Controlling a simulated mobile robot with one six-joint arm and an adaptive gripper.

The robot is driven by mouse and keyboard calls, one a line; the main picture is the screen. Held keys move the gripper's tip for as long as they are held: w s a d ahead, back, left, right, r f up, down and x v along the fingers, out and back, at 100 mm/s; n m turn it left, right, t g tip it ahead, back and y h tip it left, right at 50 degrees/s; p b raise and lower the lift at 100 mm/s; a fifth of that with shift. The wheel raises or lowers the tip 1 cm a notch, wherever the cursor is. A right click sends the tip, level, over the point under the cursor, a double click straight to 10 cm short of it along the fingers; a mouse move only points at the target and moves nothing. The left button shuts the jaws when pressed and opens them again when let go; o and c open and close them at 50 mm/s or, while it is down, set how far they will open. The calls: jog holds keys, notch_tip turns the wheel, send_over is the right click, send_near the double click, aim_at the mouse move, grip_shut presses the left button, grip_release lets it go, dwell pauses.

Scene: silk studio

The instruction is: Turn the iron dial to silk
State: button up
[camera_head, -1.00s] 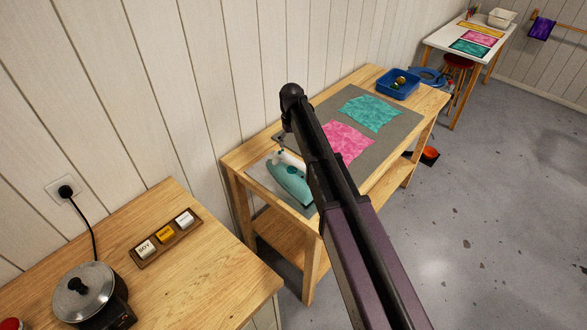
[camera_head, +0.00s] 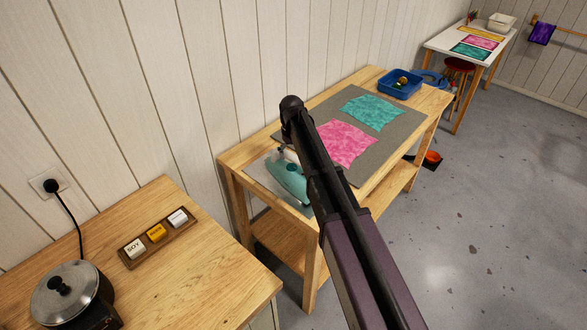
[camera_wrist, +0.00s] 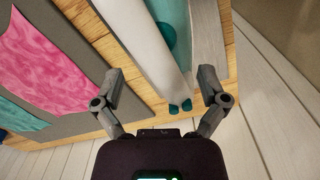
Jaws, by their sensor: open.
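The teal iron (camera_head: 286,184) lies on the left end of the wooden ironing table, partly behind my arm in the head view. In the wrist view, a teal part of the iron (camera_wrist: 171,12) shows at the top, with a round dark teal knob (camera_wrist: 170,37) that looks like the dial. Any marks on it are too small to read. My gripper (camera_wrist: 161,74) is open and empty, its fingers spread on either side of the pale strip below the knob. The gripper is largely hidden in the head view.
Pink (camera_head: 346,143) and teal (camera_head: 373,112) cloths lie on the grey mat, with a blue tray (camera_head: 400,83) behind. A nearer wooden table (camera_head: 205,262) holds a lidded pot (camera_head: 66,292) and a block rack (camera_head: 158,234). Panelled wall is close at left; open floor is at right.

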aim_at(292, 166)
jog(key=shift+f+b, duration=2.3)
jog(key=shift+f, duration=0.3)
